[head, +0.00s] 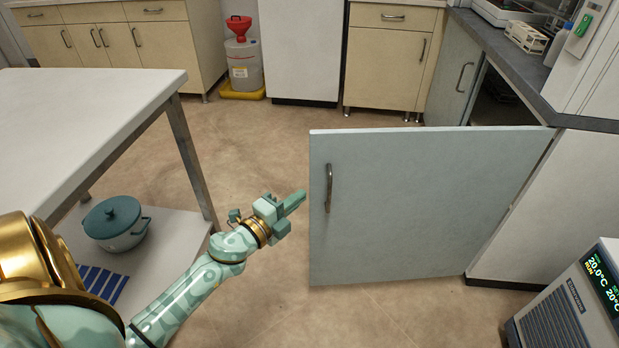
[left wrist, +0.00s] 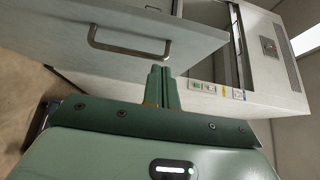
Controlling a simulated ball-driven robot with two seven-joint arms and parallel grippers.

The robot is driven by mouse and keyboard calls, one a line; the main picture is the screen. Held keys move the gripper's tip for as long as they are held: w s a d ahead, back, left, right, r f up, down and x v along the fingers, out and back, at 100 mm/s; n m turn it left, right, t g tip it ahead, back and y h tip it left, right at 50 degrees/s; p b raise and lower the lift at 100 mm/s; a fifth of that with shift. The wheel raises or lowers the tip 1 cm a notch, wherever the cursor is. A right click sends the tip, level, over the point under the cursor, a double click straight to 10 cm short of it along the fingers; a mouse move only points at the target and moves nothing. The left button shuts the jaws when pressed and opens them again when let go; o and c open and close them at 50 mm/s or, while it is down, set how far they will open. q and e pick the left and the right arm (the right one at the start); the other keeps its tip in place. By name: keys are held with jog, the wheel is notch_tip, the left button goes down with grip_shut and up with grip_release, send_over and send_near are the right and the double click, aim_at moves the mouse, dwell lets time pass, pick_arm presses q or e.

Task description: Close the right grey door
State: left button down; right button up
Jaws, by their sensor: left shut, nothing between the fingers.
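The right grey door (head: 420,205) stands wide open in the head view, swung out from the cabinet on the right. Its metal handle (head: 328,188) is upright near the door's left edge. My left gripper (head: 300,197) is shut and empty, just left of the door's free edge. A small gap seems to lie between fingertips and door. In the left wrist view the shut fingers (left wrist: 161,75) point toward the door (left wrist: 120,30), close to its handle (left wrist: 128,45). I cannot tell if they touch. My right gripper is in neither view.
A white table (head: 90,110) with a lower shelf holding a teal pot (head: 114,223) stands at the left. A chiller with a display (head: 575,300) is at the lower right. Another grey door (head: 453,75) is behind. The floor (head: 250,150) between table and door is clear.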

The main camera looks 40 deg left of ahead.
aim_at(319, 170)
pick_arm(q)
jog(key=w, duration=0.2)
jog(key=w+a+b, duration=0.1)
jog(key=w, duration=0.1)
jog(key=w+a, duration=0.1)
jog(key=w, duration=0.1)
jog(key=shift+w+f, duration=0.15)
jog(key=shift+w, duration=0.15)
jog(key=shift+w+a+r, duration=0.2)
jog(key=shift+w+a, duration=0.1)
jog(key=shift+w, duration=0.05)
